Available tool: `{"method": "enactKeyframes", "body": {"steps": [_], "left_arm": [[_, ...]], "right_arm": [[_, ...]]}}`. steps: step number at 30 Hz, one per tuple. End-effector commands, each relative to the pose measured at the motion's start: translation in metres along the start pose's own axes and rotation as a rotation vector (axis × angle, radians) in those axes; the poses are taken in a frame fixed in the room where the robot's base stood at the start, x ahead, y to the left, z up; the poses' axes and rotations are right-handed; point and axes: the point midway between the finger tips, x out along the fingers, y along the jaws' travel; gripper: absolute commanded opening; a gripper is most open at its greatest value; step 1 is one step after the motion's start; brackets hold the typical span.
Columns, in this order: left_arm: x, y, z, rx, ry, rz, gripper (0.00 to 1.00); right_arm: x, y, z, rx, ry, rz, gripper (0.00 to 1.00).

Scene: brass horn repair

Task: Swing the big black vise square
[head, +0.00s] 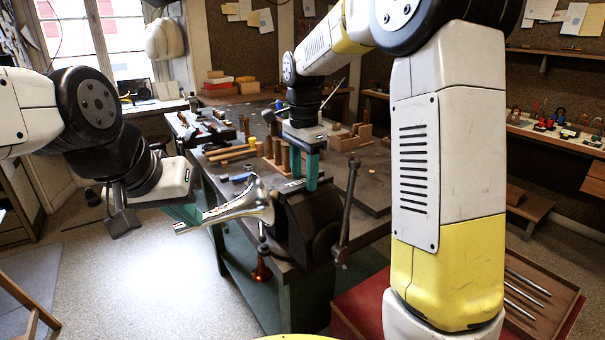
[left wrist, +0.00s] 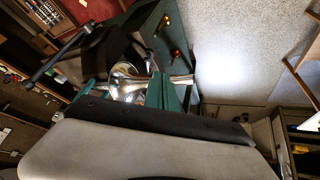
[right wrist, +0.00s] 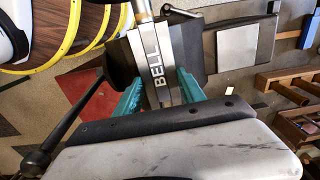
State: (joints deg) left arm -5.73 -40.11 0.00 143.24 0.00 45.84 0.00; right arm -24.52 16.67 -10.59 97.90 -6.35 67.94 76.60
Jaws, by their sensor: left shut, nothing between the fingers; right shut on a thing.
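The big black vise (head: 310,225) stands at the near corner of the workbench, with its long bar handle (head: 348,205) on its right side. My right gripper (head: 305,172) comes down from above, its teal fingers at the top of the vise. In the right wrist view they straddle a grey block marked BELL (right wrist: 158,65) on the vise and are shut on it. A shiny flared metal horn piece (head: 247,203) sticks out to the left of the vise, narrow end outward. My left gripper (head: 183,213) is shut and empty beside that narrow end; whether they touch I cannot tell.
The bench top (head: 362,183) carries wooden blocks (head: 352,138), wooden-handled tools (head: 228,153) and dark tools behind the vise. A red-orange flared piece (head: 261,268) hangs below the horn piece. A wooden tray with metal rods (head: 535,290) is at lower right.

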Motion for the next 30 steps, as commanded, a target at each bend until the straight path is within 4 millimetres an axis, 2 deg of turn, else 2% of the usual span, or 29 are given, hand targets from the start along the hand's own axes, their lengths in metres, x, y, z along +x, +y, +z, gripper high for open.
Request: {"method": "enactKeyframes", "body": {"steps": [1, 12, 13, 15, 16, 25, 30], "left_arm": [[0.000, 0.000, 0.000, 0.000, 0.000, 0.000, 0.00], [0.000, 0.000, 0.000, 0.000, 0.000, 0.000, 0.00], [0.000, 0.000, 0.000, 0.000, 0.000, 0.000, 0.00], [0.000, 0.000, 0.000, 0.000, 0.000, 0.000, 0.00], [0.000, 0.000, 0.000, 0.000, 0.000, 0.000, 0.00], [0.000, 0.000, 0.000, 0.000, 0.000, 0.000, 0.00], [0.000, 0.000, 0.000, 0.000, 0.000, 0.000, 0.00]], "right_arm": [[0.004, 0.002, 0.002, 0.021, -0.005, 0.010, 0.00], [0.005, 0.002, 0.003, 0.042, -0.005, 0.012, 0.00], [0.005, 0.002, 0.003, 0.042, -0.005, 0.012, 0.53], [0.005, 0.002, 0.003, 0.041, -0.005, 0.013, 0.67], [0.005, 0.002, 0.003, 0.040, -0.005, 0.013, 0.70], [0.001, 0.001, 0.002, 0.039, -0.002, 0.006, 0.70], [-0.020, 0.000, 0.002, 0.039, -0.002, 0.004, 0.70]]}}
